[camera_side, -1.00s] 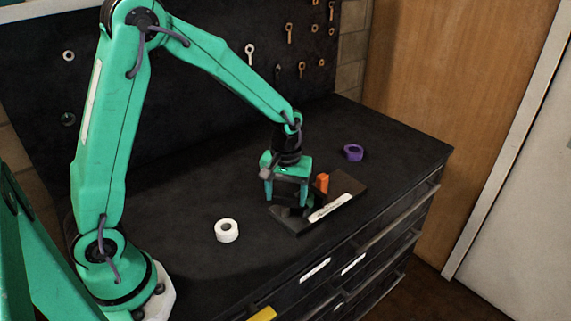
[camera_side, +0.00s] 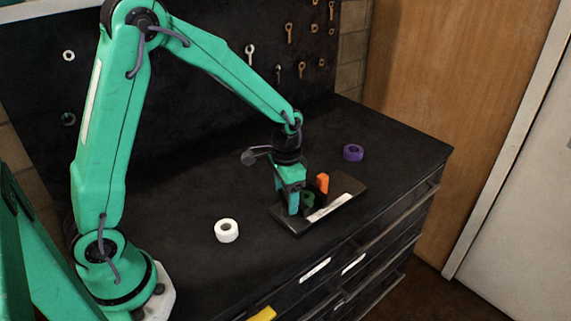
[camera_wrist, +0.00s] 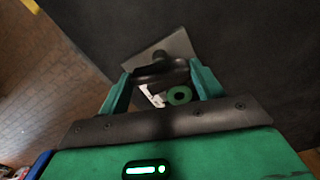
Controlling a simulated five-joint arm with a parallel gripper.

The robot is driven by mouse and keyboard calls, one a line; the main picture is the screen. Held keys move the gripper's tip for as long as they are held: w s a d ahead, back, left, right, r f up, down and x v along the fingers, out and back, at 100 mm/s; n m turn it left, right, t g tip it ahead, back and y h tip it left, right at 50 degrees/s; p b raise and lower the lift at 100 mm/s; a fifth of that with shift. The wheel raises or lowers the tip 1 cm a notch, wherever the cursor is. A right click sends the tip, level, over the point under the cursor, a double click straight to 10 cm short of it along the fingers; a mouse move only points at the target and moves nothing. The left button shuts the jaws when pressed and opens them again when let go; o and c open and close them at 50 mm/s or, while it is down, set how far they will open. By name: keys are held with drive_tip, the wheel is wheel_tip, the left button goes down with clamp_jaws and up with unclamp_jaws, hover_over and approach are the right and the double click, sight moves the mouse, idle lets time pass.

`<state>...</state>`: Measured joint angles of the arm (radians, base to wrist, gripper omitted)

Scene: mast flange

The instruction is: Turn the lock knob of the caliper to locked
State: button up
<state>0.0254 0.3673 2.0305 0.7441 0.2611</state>
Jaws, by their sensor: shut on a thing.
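A dark fixture plate (camera_side: 352,186) lies on the bench, with a white label strip (camera_side: 330,207) along its front edge and an upright orange block (camera_side: 322,183). My gripper (camera_side: 297,205) is low over the plate's left part. In the wrist view my gripper (camera_wrist: 160,70) has its fingers on either side of a dark bar-shaped knob (camera_wrist: 160,74), shut on it. A green ring (camera_wrist: 179,95) sits beside the knob; it also shows in the side view (camera_side: 308,200). The fingers mostly hide the knob in the side view. I cannot tell the lock mark it points to.
A white tape roll (camera_side: 227,231) stands on the bench left of the plate. A purple roll (camera_side: 353,152) lies behind it to the right. Tools hang on the back panel (camera_side: 200,75). The bench between is clear.

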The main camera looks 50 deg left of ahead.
sight(286, 197)
drive_tip(key=m, duration=0.5)
drive_tip(key=shift+r+m, duration=0.1)
drive_tip(key=shift+m, duration=0.3)
drive_tip(key=o, duration=1)
drive_tip(key=shift+r, duration=3.9)
